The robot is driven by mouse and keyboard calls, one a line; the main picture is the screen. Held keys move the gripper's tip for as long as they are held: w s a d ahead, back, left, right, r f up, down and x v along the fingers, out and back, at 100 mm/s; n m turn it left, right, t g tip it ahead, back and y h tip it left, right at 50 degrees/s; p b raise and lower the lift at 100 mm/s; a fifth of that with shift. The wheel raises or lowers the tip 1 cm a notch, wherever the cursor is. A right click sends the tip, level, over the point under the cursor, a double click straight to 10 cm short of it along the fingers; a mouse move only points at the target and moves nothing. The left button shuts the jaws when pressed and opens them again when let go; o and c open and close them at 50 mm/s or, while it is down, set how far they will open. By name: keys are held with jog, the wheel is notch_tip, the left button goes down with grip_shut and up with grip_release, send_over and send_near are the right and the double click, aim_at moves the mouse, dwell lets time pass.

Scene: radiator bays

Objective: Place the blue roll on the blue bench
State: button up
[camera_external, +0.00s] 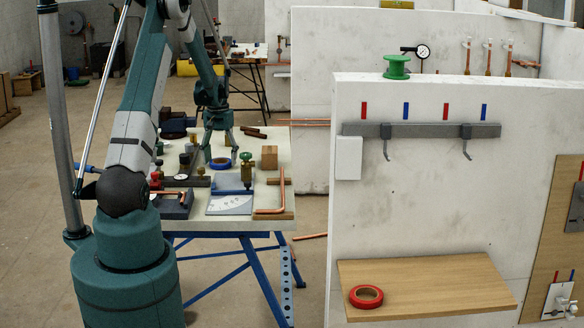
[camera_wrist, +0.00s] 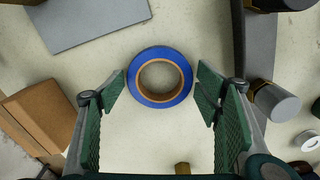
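The blue roll (camera_wrist: 160,51), a ring of blue tape with a brown core, lies flat on the pale top of the bench with blue legs (camera_external: 286,150). The roll also shows in the external view (camera_external: 220,163), partly hidden by my gripper. My gripper (camera_external: 216,152) points down over the bench. In the wrist view my gripper (camera_wrist: 163,88) is open, with one green-padded finger on each side of the roll. The roll appears between the fingertips, and a gap shows on both sides, so nothing is gripped.
A brown block (camera_external: 269,157), a valve with a green handle (camera_external: 246,168) and a copper pipe (camera_external: 272,208) crowd the bench near the roll. A red roll (camera_external: 366,297) lies on a wooden shelf (camera_external: 450,285) on the white wall. A green spool (camera_external: 397,67) stands on the wall top.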

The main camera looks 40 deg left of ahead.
jog(key=shift+o, duration=0.8)
jog(key=shift+r, duration=0.15)
jog(key=shift+r, duration=0.15)
notch_tip(320, 180, up, 12)
jog(key=shift+p, duration=0.3)
dwell(0.3)
jog(key=shift+d, duration=0.1)
